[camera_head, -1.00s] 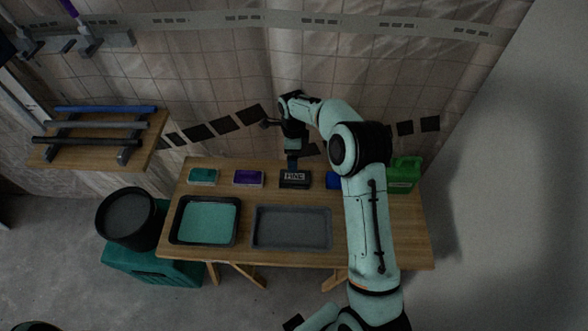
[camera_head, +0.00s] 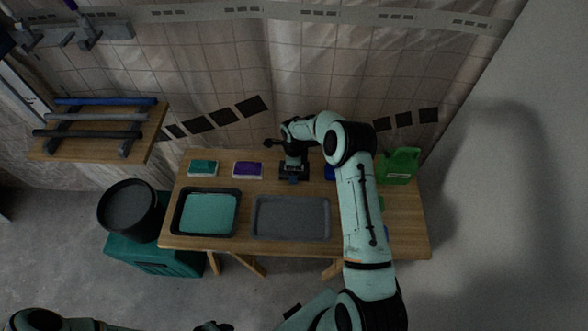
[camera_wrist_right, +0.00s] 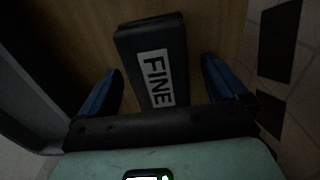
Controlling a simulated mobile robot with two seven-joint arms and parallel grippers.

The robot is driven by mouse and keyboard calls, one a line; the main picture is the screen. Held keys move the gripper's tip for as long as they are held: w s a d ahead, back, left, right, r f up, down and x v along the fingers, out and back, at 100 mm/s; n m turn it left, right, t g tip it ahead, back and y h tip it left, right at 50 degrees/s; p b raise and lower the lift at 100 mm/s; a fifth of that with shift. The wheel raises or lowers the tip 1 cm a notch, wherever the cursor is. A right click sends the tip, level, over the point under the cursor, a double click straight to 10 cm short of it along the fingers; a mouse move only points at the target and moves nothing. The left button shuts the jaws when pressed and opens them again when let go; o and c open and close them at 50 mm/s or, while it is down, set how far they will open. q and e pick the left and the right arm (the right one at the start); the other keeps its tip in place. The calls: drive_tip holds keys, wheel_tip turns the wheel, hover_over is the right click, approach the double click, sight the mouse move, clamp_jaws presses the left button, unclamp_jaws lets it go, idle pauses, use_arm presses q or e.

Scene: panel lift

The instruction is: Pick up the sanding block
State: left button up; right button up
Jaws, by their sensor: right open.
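The sanding block is a dark block (camera_wrist_right: 150,38) with a white label reading FINE. In the right wrist view it lies slightly tilted on the wooden table, between the blue fingers of my right gripper (camera_wrist_right: 162,68). The fingers are apart, with a visible gap on each side of the block. In the head view my right gripper (camera_head: 293,178) is down over the block at the back of the table and hides most of it. My left gripper is not seen; only parts of my left arm show at the bottom left edge.
Teal (camera_head: 203,168) and purple (camera_head: 248,170) boxes stand left of the block. A blue item (camera_head: 329,172) and a green jug (camera_head: 400,165) stand right. A teal-filled tray (camera_head: 207,214) and a grey tray (camera_head: 290,218) lie in front.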

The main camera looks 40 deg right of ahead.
drive_tip(key=shift+s+f, duration=0.1)
drive_tip(key=shift+f, duration=0.05)
drive_tip(key=c, duration=1.2)
wheel_tip(320, 180, up, 20)
drive_tip(key=shift+r, duration=0.1)
